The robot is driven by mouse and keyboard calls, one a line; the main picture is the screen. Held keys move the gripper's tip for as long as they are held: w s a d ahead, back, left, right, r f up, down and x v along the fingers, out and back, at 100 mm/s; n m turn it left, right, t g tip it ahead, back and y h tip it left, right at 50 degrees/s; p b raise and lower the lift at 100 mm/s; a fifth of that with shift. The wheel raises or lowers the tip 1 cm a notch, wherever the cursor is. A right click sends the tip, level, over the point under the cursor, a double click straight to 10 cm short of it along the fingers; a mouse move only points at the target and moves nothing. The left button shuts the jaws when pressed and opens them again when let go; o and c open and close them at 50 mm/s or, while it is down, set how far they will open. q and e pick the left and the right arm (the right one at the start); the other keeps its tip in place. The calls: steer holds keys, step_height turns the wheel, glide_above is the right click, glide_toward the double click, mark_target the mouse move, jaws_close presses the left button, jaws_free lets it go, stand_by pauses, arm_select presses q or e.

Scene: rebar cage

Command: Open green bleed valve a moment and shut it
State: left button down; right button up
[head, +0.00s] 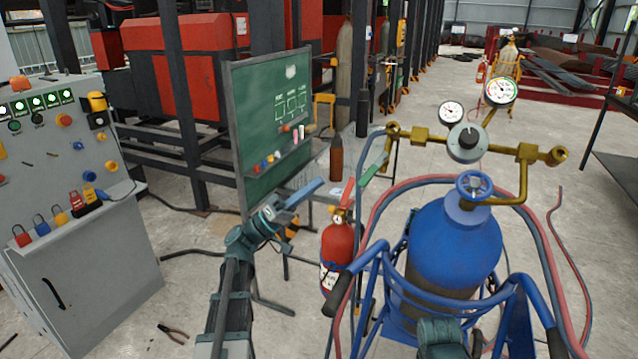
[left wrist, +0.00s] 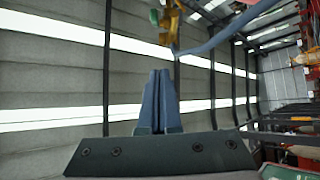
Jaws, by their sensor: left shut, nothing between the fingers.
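The green bleed valve lever (head: 373,171) hangs down and to the left from the left end of the brass manifold (head: 422,137), above the blue gas cylinder (head: 455,240). My left gripper (head: 318,183) is shut and empty, a short way left of the lever and apart from it in the picture. In the left wrist view the shut fingers (left wrist: 160,75) point up toward a brass fitting (left wrist: 172,20), with a bit of green (left wrist: 154,17) beside it. I cannot tell from the frames whether the valve is open. My right gripper does not show.
A red fire extinguisher (head: 338,245) stands below my left gripper, beside the blue cart frame (head: 450,298). Red and grey hoses (head: 548,235) loop around the cylinder. A green board (head: 270,120) stands behind my gripper, and a grey control cabinet (head: 85,265) is at the left.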

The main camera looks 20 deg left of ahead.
mark_target(374, 169)
arm_select(q)
steer(key=w+d+r+p, duration=0.2)
steer(key=d+r, duration=0.1)
steer(key=d, duration=0.5)
steer(key=shift+w+d, duration=0.15)
steer(key=shift+d, duration=0.1)
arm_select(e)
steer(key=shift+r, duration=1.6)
arm_select(q)
steer(key=shift+r, duration=0.1)
steer(key=d, duration=0.1)
steer(key=s+d+f+b, duration=0.1)
steer(key=d, duration=0.1)
steer(key=shift+s+f, duration=0.3)
steer(key=shift+f, duration=0.05)
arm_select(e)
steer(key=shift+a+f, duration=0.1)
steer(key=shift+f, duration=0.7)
